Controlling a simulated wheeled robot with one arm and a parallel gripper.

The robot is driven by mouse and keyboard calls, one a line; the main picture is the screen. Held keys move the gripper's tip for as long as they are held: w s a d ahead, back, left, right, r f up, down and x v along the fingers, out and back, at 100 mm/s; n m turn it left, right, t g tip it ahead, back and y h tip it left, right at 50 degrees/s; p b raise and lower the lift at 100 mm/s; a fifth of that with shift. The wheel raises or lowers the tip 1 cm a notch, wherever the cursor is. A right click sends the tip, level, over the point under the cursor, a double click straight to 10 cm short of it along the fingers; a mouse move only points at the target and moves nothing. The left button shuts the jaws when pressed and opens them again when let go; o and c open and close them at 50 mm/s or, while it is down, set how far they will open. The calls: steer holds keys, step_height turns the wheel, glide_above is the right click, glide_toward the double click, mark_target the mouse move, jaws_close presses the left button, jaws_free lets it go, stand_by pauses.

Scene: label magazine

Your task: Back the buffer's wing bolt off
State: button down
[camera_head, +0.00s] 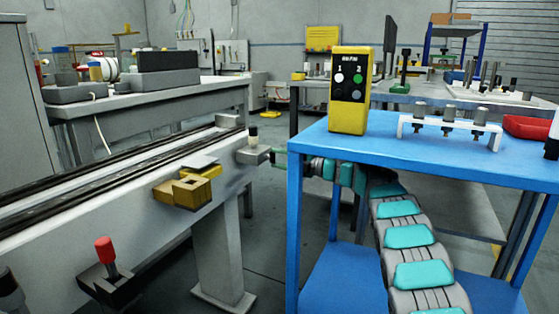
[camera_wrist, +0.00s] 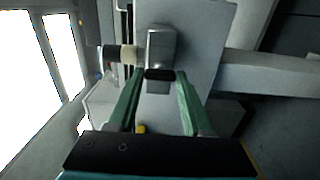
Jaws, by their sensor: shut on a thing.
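My gripper (camera_wrist: 158,76) has green fingers, closed on a short dark bar, the wing bolt (camera_wrist: 160,74), at the block's near face. In the head view my gripper (camera_head: 275,157) reaches the block from the right; the wing bolt is too hidden there to make out.
A blue table (camera_head: 440,161) stands right of my gripper, with my arm passing beneath its top. It carries a yellow box with lights (camera_head: 350,90) and a white rack (camera_head: 450,128). A yellow bracket (camera_head: 188,188) and a red-knobbed lever (camera_head: 105,250) stick out from the conveyor's side.

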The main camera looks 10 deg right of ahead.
steer(key=shift+f, duration=0.1)
steer(key=shift+c, duration=1.6)
jaws_free()
steer(key=v, duration=0.8)
steer(key=shift+a, duration=0.15)
